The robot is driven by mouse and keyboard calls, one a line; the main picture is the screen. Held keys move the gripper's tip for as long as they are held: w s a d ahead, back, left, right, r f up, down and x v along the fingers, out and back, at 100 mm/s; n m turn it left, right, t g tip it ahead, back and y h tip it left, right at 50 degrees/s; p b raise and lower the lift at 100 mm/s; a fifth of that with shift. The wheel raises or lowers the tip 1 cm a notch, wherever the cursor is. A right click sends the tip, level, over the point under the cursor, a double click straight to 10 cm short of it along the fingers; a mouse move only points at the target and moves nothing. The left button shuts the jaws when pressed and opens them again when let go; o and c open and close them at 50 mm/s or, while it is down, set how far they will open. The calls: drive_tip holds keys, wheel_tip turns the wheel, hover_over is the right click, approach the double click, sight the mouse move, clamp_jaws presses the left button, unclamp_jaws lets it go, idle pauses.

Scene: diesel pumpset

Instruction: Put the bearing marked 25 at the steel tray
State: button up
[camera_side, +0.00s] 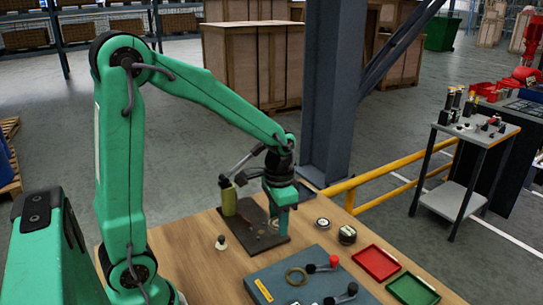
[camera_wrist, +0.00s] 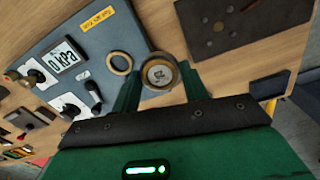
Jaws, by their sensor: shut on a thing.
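My gripper (camera_side: 282,234) points down near the right edge of a dark flat plate in the side view. In the wrist view its green fingers (camera_wrist: 162,92) are shut on a round bearing (camera_wrist: 160,72) with a metallic rim and pale face. I cannot read its marking. In the side view the bearing is hidden by my fingers. The dark flat plate (camera_side: 243,238) looks like the steel tray, but I cannot be sure. It also shows in the wrist view (camera_wrist: 240,35), with small round pieces on it. Two round parts (camera_side: 322,223) (camera_side: 347,235) stand right of my gripper.
An olive cylinder (camera_side: 228,198) stands on the dark plate's left part. A red tray (camera_side: 376,262) and a green tray (camera_side: 412,289) lie at right. A small knobbed part (camera_side: 221,243) stands left.

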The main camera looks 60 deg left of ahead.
drive_tip(key=shift+w, duration=0.1)
drive_tip(key=shift+w+a+r, duration=0.1)
drive_tip(key=shift+w+a, duration=0.15)
drive_tip(key=shift+w, duration=0.25)
drive_tip(key=w+a, duration=0.9)
drive_tip(key=w, duration=0.5)
drive_tip(key=w+a+f, duration=0.4)
drive_tip(key=w+a, duration=0.4)
drive_tip(key=a, duration=0.5)
drive_tip(key=shift+w+a, duration=0.2)
drive_tip(key=shift+a, duration=0.05)
drive_tip(key=shift+f, duration=3.65)
drive_tip(key=shift+f, duration=0.35)
drive_tip(key=o, duration=1.1)
